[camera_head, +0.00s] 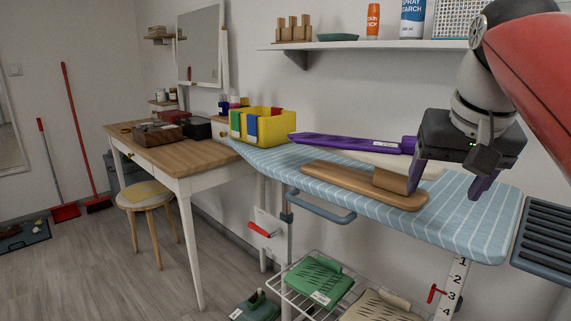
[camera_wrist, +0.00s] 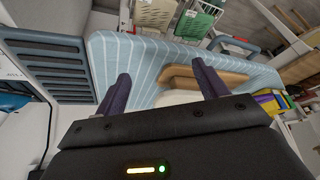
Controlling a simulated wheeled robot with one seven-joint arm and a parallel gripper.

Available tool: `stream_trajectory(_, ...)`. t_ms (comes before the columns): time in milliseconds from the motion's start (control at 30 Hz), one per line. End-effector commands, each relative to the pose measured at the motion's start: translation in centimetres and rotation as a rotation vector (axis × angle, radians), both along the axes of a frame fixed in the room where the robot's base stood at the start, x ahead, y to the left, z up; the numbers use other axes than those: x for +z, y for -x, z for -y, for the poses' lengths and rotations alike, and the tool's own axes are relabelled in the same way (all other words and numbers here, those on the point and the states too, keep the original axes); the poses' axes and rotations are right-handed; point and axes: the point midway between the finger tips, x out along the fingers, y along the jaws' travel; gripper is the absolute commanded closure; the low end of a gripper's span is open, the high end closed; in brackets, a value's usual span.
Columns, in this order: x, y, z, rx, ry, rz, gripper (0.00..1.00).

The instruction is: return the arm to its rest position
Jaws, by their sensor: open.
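My gripper (camera_head: 446,186) is at the right of the head view, above the right part of the blue striped ironing board (camera_head: 465,232). Its two dark purple fingers point down and are spread apart. In the wrist view my gripper (camera_wrist: 162,84) shows both fingers apart with nothing held between them. The wooden sleeve-board-like piece (camera_head: 345,185) lies on the board to the left of the fingers. In the head view the left finger overlaps its right end; I cannot tell whether they touch. My arm enters from the upper right.
A long purple item (camera_head: 345,143) lies along the board's back edge. A yellow bin (camera_head: 262,127) stands at its left end. A wall shelf (camera_head: 365,45) with bottles is above. A dark slatted rack (camera_head: 545,238) is at the right. A wooden desk (camera_head: 180,152) is at left.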

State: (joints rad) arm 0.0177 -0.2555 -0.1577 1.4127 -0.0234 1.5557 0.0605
Motion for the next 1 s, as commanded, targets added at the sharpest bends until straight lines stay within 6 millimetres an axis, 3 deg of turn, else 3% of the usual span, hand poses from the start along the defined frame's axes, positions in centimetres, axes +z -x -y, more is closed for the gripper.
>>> stream_trajectory(400, -18.8, 7.3, -6.1, 0.185, 0.027, 0.049, 0.28)
stream_trajectory(533, -23.3, 9.3, -7.0, 0.216, 0.041, 0.059, 0.28)
stream_trajectory(700, -26.0, 10.5, -7.5, 0.232, 0.051, 0.065, 0.28)
stream_trajectory(900, -26.3, 10.6, -7.5, 0.234, 0.052, 0.064, 0.28)
stream_trajectory(1000, -26.3, 10.6, -7.5, 0.233, 0.051, 0.063, 0.40)
